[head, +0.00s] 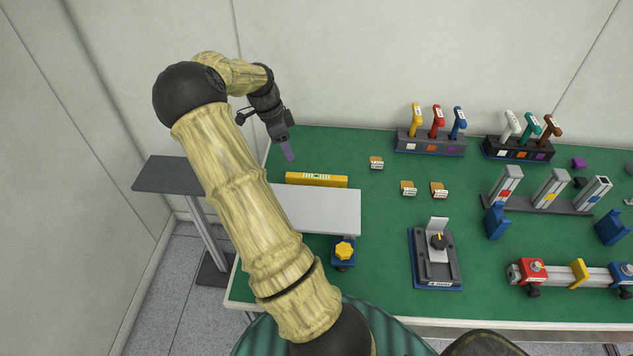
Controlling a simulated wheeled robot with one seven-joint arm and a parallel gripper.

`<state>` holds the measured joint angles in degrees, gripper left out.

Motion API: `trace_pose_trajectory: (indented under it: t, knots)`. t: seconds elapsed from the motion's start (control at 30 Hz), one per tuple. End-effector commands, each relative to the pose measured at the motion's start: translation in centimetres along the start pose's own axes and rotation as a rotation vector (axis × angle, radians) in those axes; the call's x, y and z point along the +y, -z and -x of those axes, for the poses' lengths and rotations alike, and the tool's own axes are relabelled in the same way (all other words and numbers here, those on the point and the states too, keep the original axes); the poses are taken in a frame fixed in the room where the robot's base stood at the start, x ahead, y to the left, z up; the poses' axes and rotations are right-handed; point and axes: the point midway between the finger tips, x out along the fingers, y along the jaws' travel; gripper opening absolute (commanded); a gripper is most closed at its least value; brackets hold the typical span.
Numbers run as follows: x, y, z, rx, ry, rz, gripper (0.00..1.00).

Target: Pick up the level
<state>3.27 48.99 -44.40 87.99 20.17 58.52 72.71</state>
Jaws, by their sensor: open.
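The level (317,180) is a yellow bar with a small pale vial window at its middle. It lies on the green table top, just behind a light grey plate (325,210). My gripper (288,151) is above and behind the level's left end, apart from it, pointing down. It is open, and nothing shows held in it. The fingers are small in the head view, and the gap between them is hard to make out. My arm covers the left part of the grey plate.
A blue clamp with a yellow knob (344,252) stands at the plate's front edge. Small labelled blocks (376,162) lie right of the level. A black fixture (435,257), tool racks (431,140) and a rail (575,274) stand farther right. A grey side shelf (165,174) is left.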

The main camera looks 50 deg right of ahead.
Motion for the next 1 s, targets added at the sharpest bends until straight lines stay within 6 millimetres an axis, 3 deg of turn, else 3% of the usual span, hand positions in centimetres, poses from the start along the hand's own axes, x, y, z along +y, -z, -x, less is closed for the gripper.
trace_pose_trajectory:
  t: [0.1,0.27,0.67,1.0]
  knots:
    - [-2.5,1.9,-1.1,0.072,-0.017,-0.192,0.49]
    - [-4.0,2.9,-1.3,0.121,-0.021,-0.331,0.49]
    - [-4.1,3.0,-1.5,0.126,-0.022,-0.351,0.49]
    - [-3.8,3.6,-6.3,0.127,-0.024,-0.351,0.49]
